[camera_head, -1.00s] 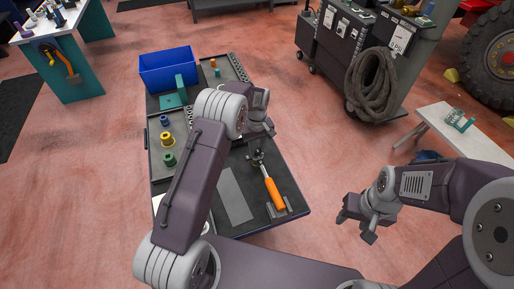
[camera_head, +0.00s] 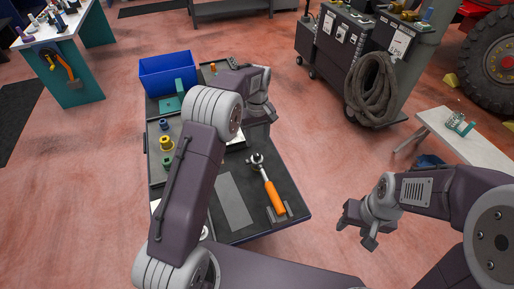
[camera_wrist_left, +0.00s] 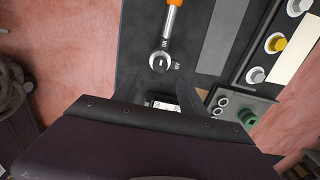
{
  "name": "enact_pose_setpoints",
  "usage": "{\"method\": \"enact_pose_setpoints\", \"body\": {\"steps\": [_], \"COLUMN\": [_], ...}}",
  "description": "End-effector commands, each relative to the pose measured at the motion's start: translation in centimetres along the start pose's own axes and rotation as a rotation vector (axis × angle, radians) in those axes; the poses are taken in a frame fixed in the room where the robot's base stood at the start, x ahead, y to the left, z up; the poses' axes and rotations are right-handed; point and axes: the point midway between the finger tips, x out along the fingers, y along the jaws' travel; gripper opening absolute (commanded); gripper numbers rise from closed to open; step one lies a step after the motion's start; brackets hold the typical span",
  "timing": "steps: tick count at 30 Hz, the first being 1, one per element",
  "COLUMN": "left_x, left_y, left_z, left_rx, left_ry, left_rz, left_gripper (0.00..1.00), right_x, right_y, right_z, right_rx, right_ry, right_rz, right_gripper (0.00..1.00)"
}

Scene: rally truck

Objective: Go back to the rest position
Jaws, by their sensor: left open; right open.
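My left gripper (camera_head: 263,113) is open over the far right part of the low dark bench (camera_head: 287,182), with no object seen in it. Its arm crosses the bench and hides part of it. An orange-handled ratchet wrench (camera_head: 271,194) lies on the near right part of the bench, apart from the gripper. The wrench (camera_wrist_left: 162,52) also shows at the top of the left wrist view, where my dark wrist body fills the bottom. My right gripper (camera_head: 354,228) is open and empty above the floor, right of the bench.
A blue bin (camera_head: 168,72) stands at the bench's far left end. Yellow (camera_head: 167,144), blue and green sockets sit along its left side. A dark machine cart (camera_head: 345,50) with a coiled hose (camera_head: 371,88) stands behind right. A small white bench (camera_head: 468,145) is at right. Floor between is clear.

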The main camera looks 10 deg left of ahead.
Motion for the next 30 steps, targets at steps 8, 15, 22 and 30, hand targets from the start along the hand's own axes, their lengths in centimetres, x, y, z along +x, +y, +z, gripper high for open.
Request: {"method": "enact_pose_setpoints", "body": {"steps": [8,15,22,30], "left_x": [-1.1,-1.1,-5.0,-7.8], "left_y": [0.0,0.0,0.0,-6.9], "left_z": [0.0,0.0,-0.7,6.6], "left_rx": [0.0,0.0,-0.01,0.041], "left_ry": [-0.001,-0.001,0.057,0.048], "left_rz": [-0.001,-0.001,0.046,0.045], "left_gripper": [0.49,0.49,0.49,0.49], "right_x": [0.1,0.1,0.1,0.1], "right_y": [0.0,0.0,0.0,0.0], "right_z": [0.0,0.0,0.0,0.0], "right_rx": [0.0,0.0,0.0,0.0], "right_ry": [0.0,0.0,0.0,0.0], "right_rz": [0.0,0.0,0.0,0.0], "right_gripper": [0.49,0.49,0.49,0.49]}}
